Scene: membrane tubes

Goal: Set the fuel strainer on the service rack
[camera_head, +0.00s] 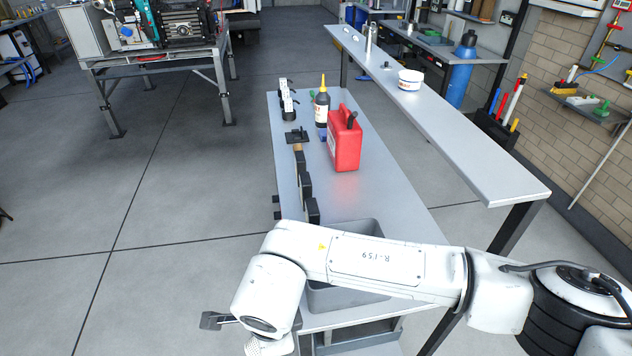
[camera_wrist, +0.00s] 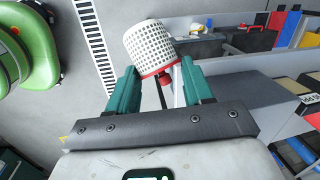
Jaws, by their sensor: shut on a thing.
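A white perforated cylinder with a red rim, which looks like the fuel strainer (camera_wrist: 156,48), is in the wrist view between the tips of my gripper's green fingers. My gripper (camera_wrist: 158,78) is shut on it near the red end. The cylinder leans to the left in that picture. In the head view my white arm crosses the lower right, and my gripper's fingers do not show there. I cannot tell for certain which structure is the service rack; a long raised grey shelf (camera_head: 470,150) runs along the right of the bench.
A grey basin (camera_head: 345,228) is partly behind my arm. A white tub (camera_head: 410,80) stands on the shelf, whose near half is clear.

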